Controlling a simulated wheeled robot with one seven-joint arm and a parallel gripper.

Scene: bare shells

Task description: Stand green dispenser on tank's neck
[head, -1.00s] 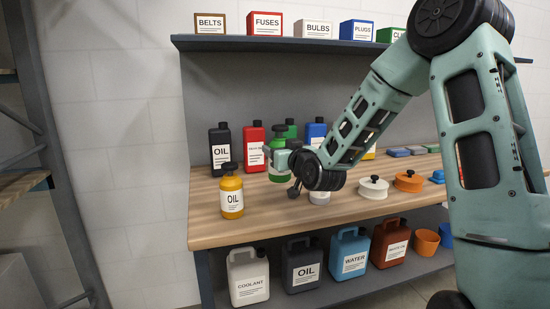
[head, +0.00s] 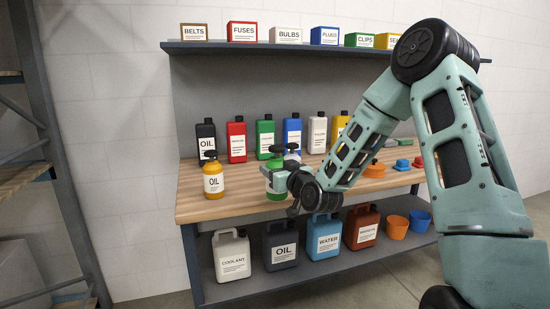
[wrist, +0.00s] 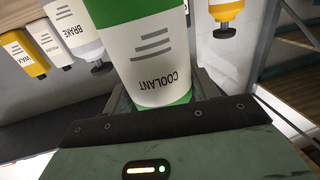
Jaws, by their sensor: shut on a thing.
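My gripper (head: 283,180) is shut on the green dispenser (head: 275,182), a round green bottle with a white label and a dark pump top. It is held roughly upright at the bench's front edge; my wrist partly hides it. In the wrist view the dispenser (wrist: 150,55) fills the space between the fingers, its COOLANT label upside down in the picture. The off-white coolant tank (head: 232,258) stands on the lower shelf at the left, below and left of my gripper. Its neck is too small to make out clearly.
More tanks, a dark oil one (head: 281,246), a blue water one (head: 323,240) and a brown one (head: 362,228), stand right of the coolant tank. A yellow oil dispenser (head: 213,181) stands on the wooden bench (head: 205,208). A shelf rack (head: 50,150) is at the left.

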